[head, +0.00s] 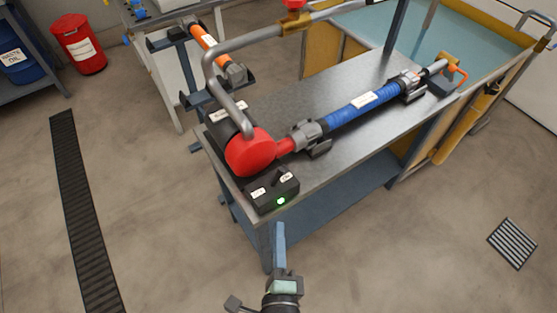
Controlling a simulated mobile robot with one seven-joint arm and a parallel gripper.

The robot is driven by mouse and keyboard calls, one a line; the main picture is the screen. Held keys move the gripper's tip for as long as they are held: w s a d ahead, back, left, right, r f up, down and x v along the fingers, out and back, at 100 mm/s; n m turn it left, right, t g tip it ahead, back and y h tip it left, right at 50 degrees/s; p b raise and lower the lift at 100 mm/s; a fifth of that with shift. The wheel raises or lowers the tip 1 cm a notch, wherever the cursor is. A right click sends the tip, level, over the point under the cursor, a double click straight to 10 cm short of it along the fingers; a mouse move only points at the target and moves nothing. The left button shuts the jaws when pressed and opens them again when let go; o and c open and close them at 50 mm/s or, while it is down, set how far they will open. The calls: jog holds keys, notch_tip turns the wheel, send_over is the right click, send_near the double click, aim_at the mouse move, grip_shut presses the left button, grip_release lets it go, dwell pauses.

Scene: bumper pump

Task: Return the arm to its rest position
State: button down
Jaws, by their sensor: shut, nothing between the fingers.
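My gripper (279,228) is at the bottom centre, in front of the workbench's near corner. Its blue-grey fingers are together and hold nothing. It is apart from the pump parts on the bench. On the steel workbench (300,100) sits a red round pump (250,152) with a grey pipe rising from it. A blue hose (362,104) runs from the pump's grey coupling (307,134) to a fitting at the bench's far right. A black control box (270,190) with a lit green light (281,201) sits at the near corner.
A yellow-sided tank (458,130) of pale blue liquid stands behind at the right. An orange tube (205,42) lies on a stand at the back left. A red bin (79,46) and a blue drum stand further left. Floor on both sides is mostly clear, with a grate (512,243).

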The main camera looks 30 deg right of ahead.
dwell(0.6)
jog(key=w+a+r+n+t+y+p, duration=0.1)
jog(key=w+a+r+n+t+y, duration=0.35)
jog(key=r, duration=0.75)
jog(key=w+a+r+n+t+y, duration=0.15)
jog(key=w+r+n, duration=0.45)
jog(key=r, duration=0.7)
jog(key=w+a+r+n+t+y+p, duration=0.15)
jog(key=w+a+r+n+t, duration=0.35)
jog(key=r, duration=0.7)
jog(key=s+a+r+n, duration=0.1)
jog(key=s+r+n, duration=0.2)
jog(key=r, duration=0.6)
jog(key=s+r+n+t+p, duration=0.1)
jog(key=s+r+n, duration=0.3)
jog(key=r, duration=0.6)
jog(key=s+a+r+n+t, duration=0.1)
jog(key=s+r+n, duration=0.2)
jog(key=r, duration=0.6)
jog(key=shift+s+a+r+n+y, duration=0.2)
jog(key=shift+a+n+y, duration=0.1)
jog(key=shift+n+y, duration=0.25)
